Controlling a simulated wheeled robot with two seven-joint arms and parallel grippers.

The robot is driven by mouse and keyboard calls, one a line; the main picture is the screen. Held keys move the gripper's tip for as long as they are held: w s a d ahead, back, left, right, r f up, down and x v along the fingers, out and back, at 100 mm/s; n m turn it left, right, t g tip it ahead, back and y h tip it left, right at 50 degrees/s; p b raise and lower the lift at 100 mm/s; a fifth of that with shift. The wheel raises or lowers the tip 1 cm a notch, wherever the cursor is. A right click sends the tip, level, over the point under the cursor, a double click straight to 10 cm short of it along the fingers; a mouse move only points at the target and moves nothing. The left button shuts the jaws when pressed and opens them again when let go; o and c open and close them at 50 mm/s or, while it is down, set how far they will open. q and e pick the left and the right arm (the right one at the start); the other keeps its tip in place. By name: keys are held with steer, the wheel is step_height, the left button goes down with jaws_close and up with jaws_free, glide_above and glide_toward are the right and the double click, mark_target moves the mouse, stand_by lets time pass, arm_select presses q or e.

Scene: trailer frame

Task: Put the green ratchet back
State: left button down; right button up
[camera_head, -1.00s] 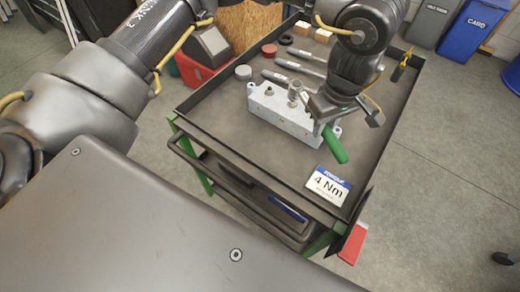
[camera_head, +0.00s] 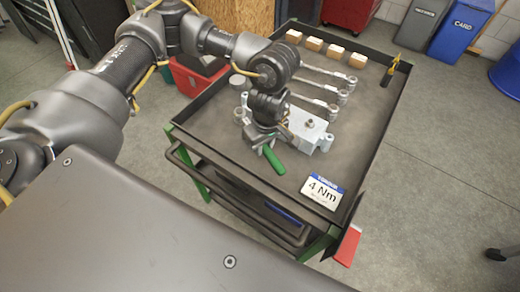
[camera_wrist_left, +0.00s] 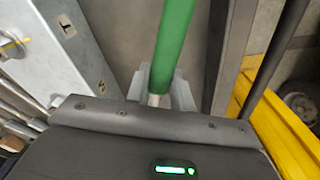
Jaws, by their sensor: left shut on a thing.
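My left gripper (camera_head: 262,143) is over the trolley's top tray, at the near left side of the grey metal block (camera_head: 317,138). It is shut on the green ratchet (camera_head: 274,161), whose green handle points toward the near side. The ratchet's head is hidden by the gripper and wrist. In the left wrist view the green handle (camera_wrist_left: 175,35) stands out between the jaws (camera_wrist_left: 160,88), with the metal block (camera_wrist_left: 40,50) to its left. Several silver tools (camera_head: 322,92) lie side by side behind the block. My right gripper is not in view.
Several wooden blocks (camera_head: 313,44) line the tray's far edge. A yellow-handled tool (camera_head: 391,69) is at the far right rim. A "4 Nm" sign (camera_head: 322,192) stands at the near right corner. A grey round piece (camera_head: 238,82) is at the left. The tray's right side is clear.

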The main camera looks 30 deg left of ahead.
mark_target(261, 160)
arm_select(q)
steer(key=shift+s+a+f, duration=0.1)
steer(key=shift+a+f, duration=0.2)
steer(key=shift+f, duration=0.05)
steer(key=f, duration=0.3)
steer(key=shift+a+f, duration=0.2)
steer(key=shift+f, duration=0.05)
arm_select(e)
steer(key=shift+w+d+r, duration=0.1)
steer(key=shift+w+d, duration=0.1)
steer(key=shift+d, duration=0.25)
arm_select(q)
steer(key=shift+s, duration=0.1)
steer(key=c, duration=1.2)
jaws_free()
steer(key=shift+f, duration=0.1)
